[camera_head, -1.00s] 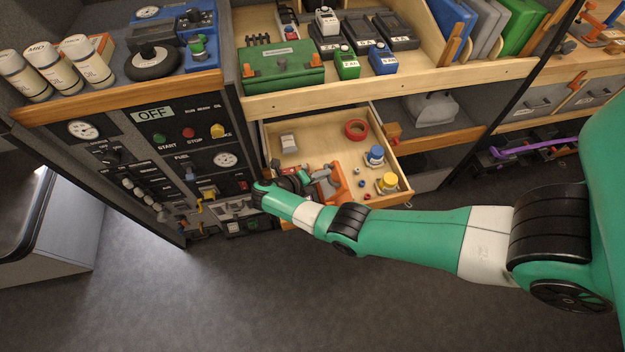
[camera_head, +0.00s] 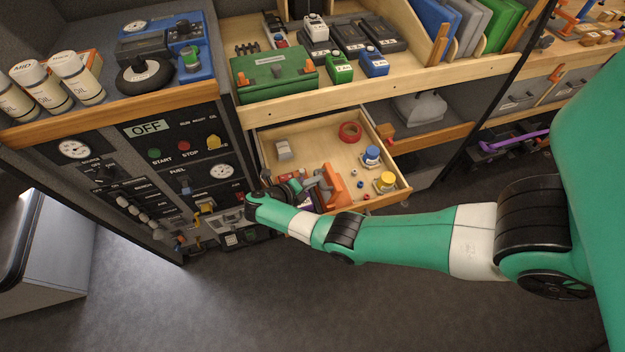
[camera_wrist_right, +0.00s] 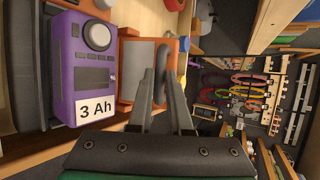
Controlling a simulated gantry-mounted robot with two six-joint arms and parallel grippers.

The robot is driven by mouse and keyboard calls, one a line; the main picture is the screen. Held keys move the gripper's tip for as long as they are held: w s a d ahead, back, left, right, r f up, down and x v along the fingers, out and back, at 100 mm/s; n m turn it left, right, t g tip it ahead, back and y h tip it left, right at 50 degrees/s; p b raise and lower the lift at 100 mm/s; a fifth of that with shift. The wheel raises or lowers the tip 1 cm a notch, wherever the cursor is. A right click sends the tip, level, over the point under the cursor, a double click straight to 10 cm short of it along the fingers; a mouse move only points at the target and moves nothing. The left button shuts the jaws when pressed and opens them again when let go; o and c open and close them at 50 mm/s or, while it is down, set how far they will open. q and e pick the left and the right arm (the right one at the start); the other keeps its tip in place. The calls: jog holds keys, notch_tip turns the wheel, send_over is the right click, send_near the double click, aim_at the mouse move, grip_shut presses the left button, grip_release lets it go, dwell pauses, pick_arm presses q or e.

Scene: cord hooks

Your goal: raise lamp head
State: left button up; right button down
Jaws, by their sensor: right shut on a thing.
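The work lamp lies in the open drawer in the head view; its orange part (camera_head: 334,184) shows just beyond my right gripper (camera_head: 296,187). In the right wrist view the lamp's orange frame (camera_wrist_right: 183,45) with a grey panel (camera_wrist_right: 136,68) is beside a purple block (camera_wrist_right: 85,62) labelled "3 Ah". My right gripper (camera_wrist_right: 164,98) is shut on a dark grey piece at the lamp's orange frame, which I take as the lamp head. How far the head is tilted is hard to tell. My left gripper is out of view.
The wooden drawer (camera_head: 384,150) also holds a red tape ring (camera_head: 350,132), a blue-capped piece (camera_head: 371,155), a yellow-capped piece (camera_head: 386,181) and a grey block (camera_head: 284,149). A control panel (camera_head: 150,160) stands close on the left. The shelf's front board (camera_head: 390,88) overhangs the drawer's back.

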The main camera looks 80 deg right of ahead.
jog(key=c, duration=0.8)
grip_release()
jog(key=shift+s+a+f, duration=0.25)
jog(key=shift+a+f, duration=0.15)
jog(key=shift+f, duration=0.2)
jog(key=shift+c, duration=0.2)
jog(key=shift+w+d+r, duration=0.1)
jog(key=shift+r, duration=0.05)
jog(key=shift+w+a+r, duration=0.15)
jog(key=shift+a+r, duration=0.05)
jog(key=shift+r, duration=0.05)
jog(key=v, duration=1.1)
